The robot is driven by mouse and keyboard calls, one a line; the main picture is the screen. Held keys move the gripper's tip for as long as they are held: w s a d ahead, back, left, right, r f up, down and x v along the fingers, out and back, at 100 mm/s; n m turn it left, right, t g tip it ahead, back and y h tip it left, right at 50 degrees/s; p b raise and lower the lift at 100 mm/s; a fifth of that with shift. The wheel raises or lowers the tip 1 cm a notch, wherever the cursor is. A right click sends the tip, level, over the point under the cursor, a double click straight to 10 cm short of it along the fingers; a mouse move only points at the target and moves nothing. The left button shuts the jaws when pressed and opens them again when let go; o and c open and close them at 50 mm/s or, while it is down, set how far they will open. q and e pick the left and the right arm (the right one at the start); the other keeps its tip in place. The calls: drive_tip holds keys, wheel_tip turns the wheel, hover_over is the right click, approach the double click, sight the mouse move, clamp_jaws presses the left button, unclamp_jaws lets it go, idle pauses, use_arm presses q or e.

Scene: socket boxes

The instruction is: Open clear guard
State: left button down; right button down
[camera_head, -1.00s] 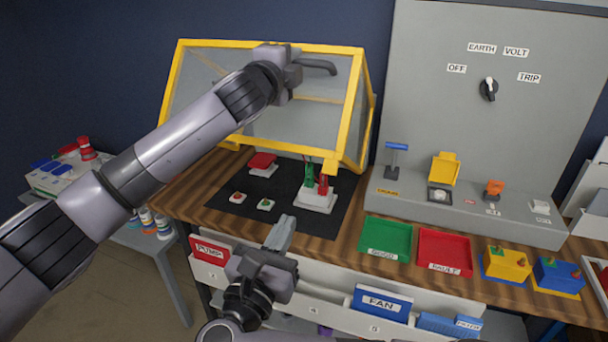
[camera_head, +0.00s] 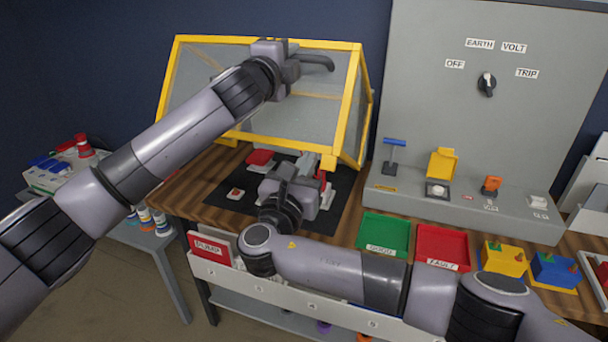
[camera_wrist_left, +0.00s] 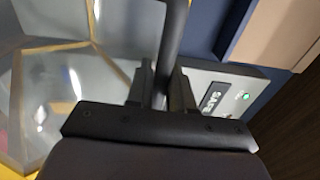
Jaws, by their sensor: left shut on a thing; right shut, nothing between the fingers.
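The clear guard (camera_head: 345,105) is a yellow-framed hood with see-through panels at the back left of the bench. It stands tilted up, its lower front edge above the black mat (camera_head: 222,194). My left gripper (camera_head: 293,68) is at its top edge, shut on the dark handle (camera_head: 319,61). In the left wrist view the handle (camera_wrist_left: 172,45) runs between the fingers of my left gripper (camera_wrist_left: 164,88). My right gripper (camera_head: 303,180) is low over the mat in front of the guard, shut and empty.
A green tray (camera_head: 384,233) and a red tray (camera_head: 444,248) lie to the right. A grey panel (camera_head: 430,80) with a dial stands behind them.

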sight(316, 136)
wheel_tip(316, 136, up, 2)
drive_tip(key=shift+w+r, duration=0.1)
drive_tip(key=shift+w, duration=0.05)
use_arm(q)
drive_tip(key=shift+f, duration=0.1)
use_arm(e)
drive_tip(key=shift+w+d+r+g, duration=0.1)
drive_tip(key=shift+d+r+g, duration=0.05)
drive_tip(key=shift+r+g, duration=0.2)
use_arm(q)
drive_tip(key=c, duration=1.2)
unclamp_jaws()
use_arm(e)
drive_tip(key=shift+r, duration=0.1)
use_arm(q)
drive_tip(key=shift+o, duration=0.2)
drive_tip(key=shift+s+a, duration=0.1)
use_arm(e)
drive_tip(key=shift+s, duration=0.2)
use_arm(q)
drive_tip(key=shift+s, duration=0.15)
